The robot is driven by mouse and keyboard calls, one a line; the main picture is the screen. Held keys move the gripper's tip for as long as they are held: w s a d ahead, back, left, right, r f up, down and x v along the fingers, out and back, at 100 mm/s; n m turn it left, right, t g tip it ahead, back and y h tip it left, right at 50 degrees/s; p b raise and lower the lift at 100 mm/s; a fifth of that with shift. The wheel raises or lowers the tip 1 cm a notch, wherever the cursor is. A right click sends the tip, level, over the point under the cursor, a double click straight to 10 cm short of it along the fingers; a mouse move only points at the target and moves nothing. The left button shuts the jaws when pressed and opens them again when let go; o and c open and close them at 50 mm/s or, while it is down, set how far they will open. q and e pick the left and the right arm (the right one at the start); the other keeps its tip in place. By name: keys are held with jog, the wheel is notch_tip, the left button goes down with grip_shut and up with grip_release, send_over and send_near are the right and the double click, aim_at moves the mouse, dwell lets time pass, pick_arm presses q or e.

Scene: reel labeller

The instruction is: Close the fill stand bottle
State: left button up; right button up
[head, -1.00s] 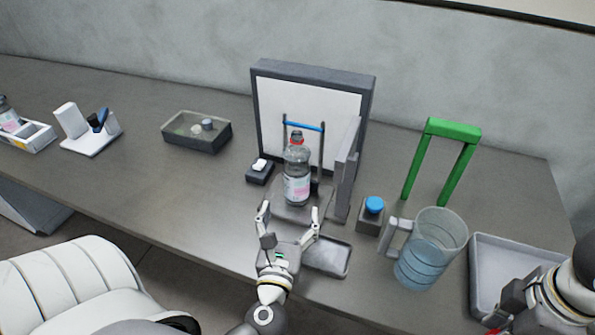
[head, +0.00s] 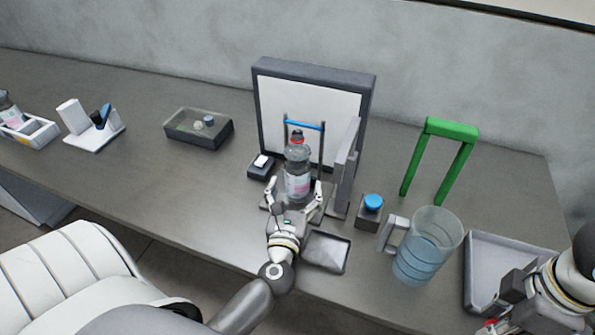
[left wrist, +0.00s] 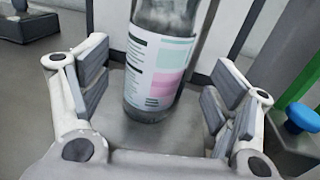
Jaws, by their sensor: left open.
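The clear bottle (head: 298,172) with a white and pink label stands upright on the fill stand (head: 345,185). Its neck shows red, with a dark part at the top; whether a cap sits on it is too small to tell. My left gripper (head: 296,190) is open, with a finger on each side of the bottle's lower part. In the left wrist view the bottle (left wrist: 155,65) stands between the padded fingers, with gaps on both sides. My right gripper (head: 500,312) is at the lower right, partly cut off. A small red thing (head: 491,324) shows at it; whether it is held is unclear.
A blue-topped block (head: 372,203), a jug of bluish liquid (head: 428,255) and a green frame (head: 452,130) stand right of the stand. A shallow tray (head: 327,252) lies in front. A dark bin (head: 180,136) stands left, with clear table before it.

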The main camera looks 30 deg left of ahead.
aim_at(298, 176)
pick_arm(q)
jog(key=x, duration=0.2)
jog(key=p+x, duration=0.1)
jog(key=x, duration=0.1)
jog(key=shift+a+f, duration=0.15)
jog(key=shift+f, duration=0.05)
pick_arm(e)
jog(key=shift+r, duration=0.65)
pick_arm(q)
jog(key=shift+w+a+f, duration=0.2)
jog(key=shift+w+a, duration=0.05)
jog(key=shift+w, duration=0.3)
pick_arm(e)
jog(key=shift+r, duration=0.1)
pick_arm(q)
jog(key=c, duration=1.4)
jog(key=shift+r, duration=0.1)
jog(key=shift+c, duration=0.6)
